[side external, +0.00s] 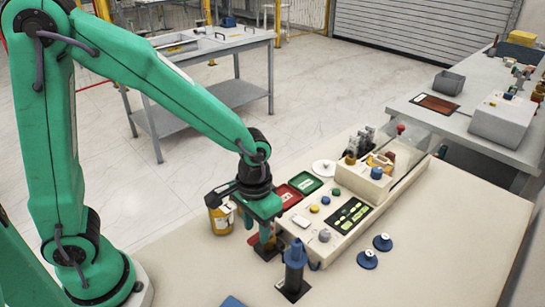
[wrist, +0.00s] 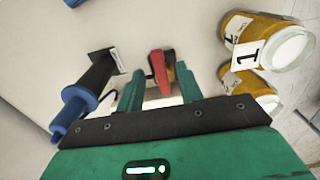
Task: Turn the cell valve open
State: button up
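My gripper (side external: 265,228) points down near the front left of the cream tester unit (side external: 342,215). In the wrist view my gripper (wrist: 160,70) is open, with a finger on each side of a small red part (wrist: 158,68) and gaps showing beside it. The red part has a dark piece at its edge; whether the fingers touch it is unclear. No part is clearly marked as the cell valve. The tester's cell box (side external: 362,183) carries a blue knob (side external: 376,173), and a clear cover stands behind it.
A blue-handled tool stands on a dark base (side external: 293,290), close to my gripper; its blue handle (wrist: 80,104) shows in the wrist view. Amber jars (side external: 220,217) stand on the other side. Two blue knobbed discs (side external: 367,259) lie right of the tester. The bench's right side is clear.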

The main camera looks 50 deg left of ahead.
jog(key=shift+f, duration=0.7)
jog(key=shift+c, duration=0.3)
grip_shut()
